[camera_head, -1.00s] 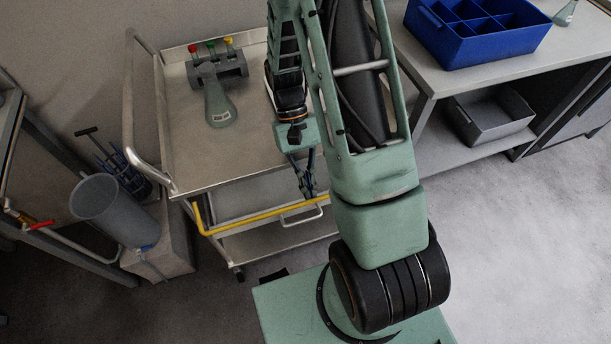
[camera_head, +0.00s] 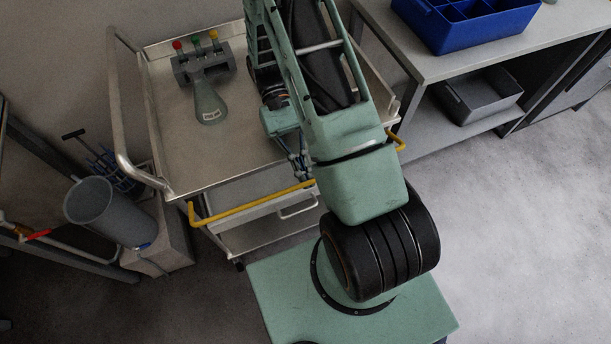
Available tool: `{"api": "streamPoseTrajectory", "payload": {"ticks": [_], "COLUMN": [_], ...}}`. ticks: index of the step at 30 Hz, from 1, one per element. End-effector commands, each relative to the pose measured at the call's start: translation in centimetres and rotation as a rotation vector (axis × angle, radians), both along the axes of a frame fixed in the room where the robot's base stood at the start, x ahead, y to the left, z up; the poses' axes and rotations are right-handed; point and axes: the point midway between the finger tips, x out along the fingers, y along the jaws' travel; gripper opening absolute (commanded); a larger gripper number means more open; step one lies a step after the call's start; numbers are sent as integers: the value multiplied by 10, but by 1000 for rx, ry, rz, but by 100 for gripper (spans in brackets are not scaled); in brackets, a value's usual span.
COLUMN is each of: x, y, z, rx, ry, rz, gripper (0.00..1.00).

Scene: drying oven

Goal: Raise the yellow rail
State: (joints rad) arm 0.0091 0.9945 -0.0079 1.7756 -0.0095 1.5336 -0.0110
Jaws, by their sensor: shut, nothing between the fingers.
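The yellow rail (camera_head: 255,205) runs along the front side of the metal cart (camera_head: 172,187), just below its top edge. Its left end bends up at the cart's left corner, and a short yellow end shows at the right (camera_head: 398,144). My arm hides the part between. My gripper (camera_head: 303,176) points down at the cart's front edge, close to the rail's middle. It is shut with nothing in it. I cannot tell whether its fingers touch the rail.
A flask (camera_head: 209,104) and a rack (camera_head: 203,64) with coloured-capped tubes stand on the cart. A drawer handle (camera_head: 298,207) sits below the rail. A grey bin (camera_head: 108,212) is at the left, a bench with a blue box (camera_head: 480,28) at the right. Floor at the right is clear.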

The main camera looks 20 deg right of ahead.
Motion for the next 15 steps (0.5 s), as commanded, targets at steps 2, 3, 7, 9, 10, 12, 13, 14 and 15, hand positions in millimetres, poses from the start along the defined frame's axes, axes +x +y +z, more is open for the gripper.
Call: {"api": "streamPoseTrajectory", "payload": {"ticks": [2, 3, 7, 9, 10, 12, 13, 14, 15], "x": [1, 1, 1, 1, 1, 1, 2, 2, 2], "y": [0, 0, 0, 0, 0, 0, 0, 0, 0], "z": [4, 6, 9, 10, 11, 12, 12, 12, 12], "rx": [0, 0, 0, 0, 0, 0, 0, 0, 0], "ry": [36, 32, 31, 31, 31, 30, 30, 30, 30], "rz": [0, 0, 0, 0, 0, 0, 0, 0, 0], "gripper": [0, 0, 0, 0, 0, 0, 0, 0, 0]}}
